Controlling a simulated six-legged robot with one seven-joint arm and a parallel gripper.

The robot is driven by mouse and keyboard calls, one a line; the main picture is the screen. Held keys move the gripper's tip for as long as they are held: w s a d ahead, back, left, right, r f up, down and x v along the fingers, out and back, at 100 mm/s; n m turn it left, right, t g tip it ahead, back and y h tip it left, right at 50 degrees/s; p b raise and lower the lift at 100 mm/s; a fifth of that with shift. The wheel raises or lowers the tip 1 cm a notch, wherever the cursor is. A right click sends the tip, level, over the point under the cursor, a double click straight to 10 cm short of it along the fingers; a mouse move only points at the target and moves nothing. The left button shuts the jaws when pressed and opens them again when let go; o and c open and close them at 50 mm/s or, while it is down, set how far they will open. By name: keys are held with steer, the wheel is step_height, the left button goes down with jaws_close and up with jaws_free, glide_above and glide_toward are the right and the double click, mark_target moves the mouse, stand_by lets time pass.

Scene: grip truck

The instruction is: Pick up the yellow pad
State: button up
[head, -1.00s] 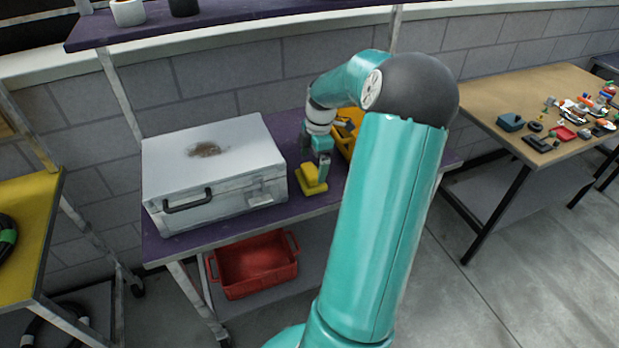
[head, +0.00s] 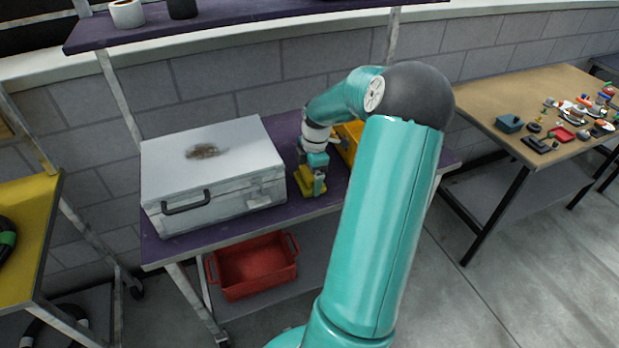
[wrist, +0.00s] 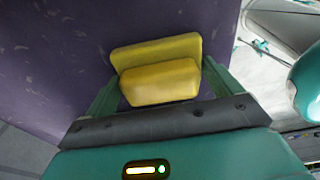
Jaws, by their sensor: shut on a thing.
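The yellow pad (head: 307,180) is on the purple cart top (head: 225,218), just right of the silver case. In the wrist view the yellow pad (wrist: 160,82) shows a flat base with a raised block on it. My gripper (head: 318,186) reaches down onto the pad from above. In the wrist view the two green fingers of my gripper (wrist: 160,88) stand on either side of the raised block and are shut on it. The pad looks to be still on or very close to the surface; the exact gap cannot be told.
The silver case (head: 215,165) stands close on the left of the gripper. A yellow container (head: 349,140) is close behind on the right, partly hidden by my arm. A purple shelf (head: 250,22) hangs above the back. A red bin (head: 254,265) sits below.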

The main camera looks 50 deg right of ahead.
mark_target(309, 173)
steer(key=shift+r, duration=0.1)
steer(key=shift+r, duration=0.2)
steer(key=r, duration=0.3)
steer(key=shift+s+r, duration=0.1)
steer(key=shift+s, duration=0.1)
steer(key=s+a+r, duration=0.7)
steer(key=s+r, duration=0.2)
steer(key=s, duration=0.2)
steer(key=shift+s, duration=0.4)
steer(key=shift+r, duration=0.1)
steer(key=shift+o, duration=1.3)
steer(key=shift+c, duration=0.8)
